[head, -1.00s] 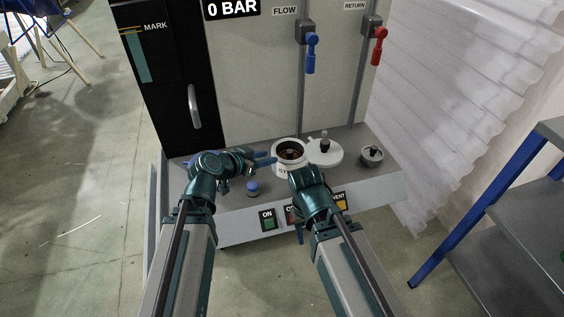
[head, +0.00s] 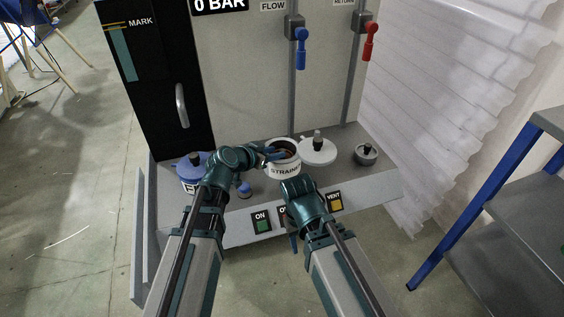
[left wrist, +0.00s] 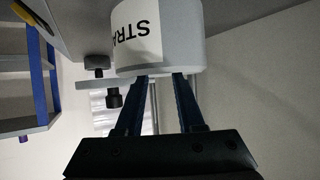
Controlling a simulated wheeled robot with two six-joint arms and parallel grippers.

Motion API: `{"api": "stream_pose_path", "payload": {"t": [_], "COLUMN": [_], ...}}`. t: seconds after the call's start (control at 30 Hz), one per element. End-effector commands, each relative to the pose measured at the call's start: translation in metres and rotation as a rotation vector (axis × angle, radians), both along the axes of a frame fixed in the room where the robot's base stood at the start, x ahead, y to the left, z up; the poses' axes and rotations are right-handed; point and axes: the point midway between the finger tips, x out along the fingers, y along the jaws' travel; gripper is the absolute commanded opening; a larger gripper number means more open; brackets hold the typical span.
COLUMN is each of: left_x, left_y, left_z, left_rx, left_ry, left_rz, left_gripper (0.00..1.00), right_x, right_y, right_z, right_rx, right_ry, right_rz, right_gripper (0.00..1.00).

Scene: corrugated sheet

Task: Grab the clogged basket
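The white strainer housing (head: 284,168) stands open on the grey ledge, its label facing me. Inside its mouth I see a dark, brownish filling (head: 288,153), which looks like the clogged basket; its shape is mostly hidden. My left gripper (head: 273,154) is at the left side of the housing's rim. In the left wrist view the housing (left wrist: 180,35) appears upside down, and the two blue fingers (left wrist: 161,80) stand apart with their tips at its rim.
A blue knobbed container (head: 188,172) and a blue knob (head: 244,190) are at left. Blue (head: 301,50) and red (head: 369,42) valve handles hang behind.

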Motion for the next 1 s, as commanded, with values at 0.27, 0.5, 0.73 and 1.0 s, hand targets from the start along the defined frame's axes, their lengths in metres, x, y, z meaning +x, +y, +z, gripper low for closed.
{"api": "stream_pose_path", "payload": {"t": [0.27, 0.5, 0.73, 1.0], "left_x": [0.027, 0.036, 0.035, 0.035], "left_y": [-0.018, -0.026, -0.026, -0.026], "left_z": [-0.021, -0.025, -0.024, -0.024], "left_rx": [0.002, 0.001, 0.001, 0.001], "left_ry": [0.000, -0.001, -0.001, -0.001], "left_rz": [-0.002, 0.000, 0.000, 0.000], "left_gripper": [0.37, 0.37, 0.16, 0.00], "right_x": [0.000, 0.000, 0.000, 0.000], "right_y": [0.000, 0.000, 0.000, 0.000], "right_z": [-0.021, -0.025, -0.024, -0.024], "right_rx": [0.000, 0.000, 0.000, 0.000], "right_ry": [0.000, 0.000, 0.000, 0.000], "right_rz": [0.000, 0.000, 0.000, 0.000], "right_gripper": [0.50, 0.50, 0.50, 0.50]}}
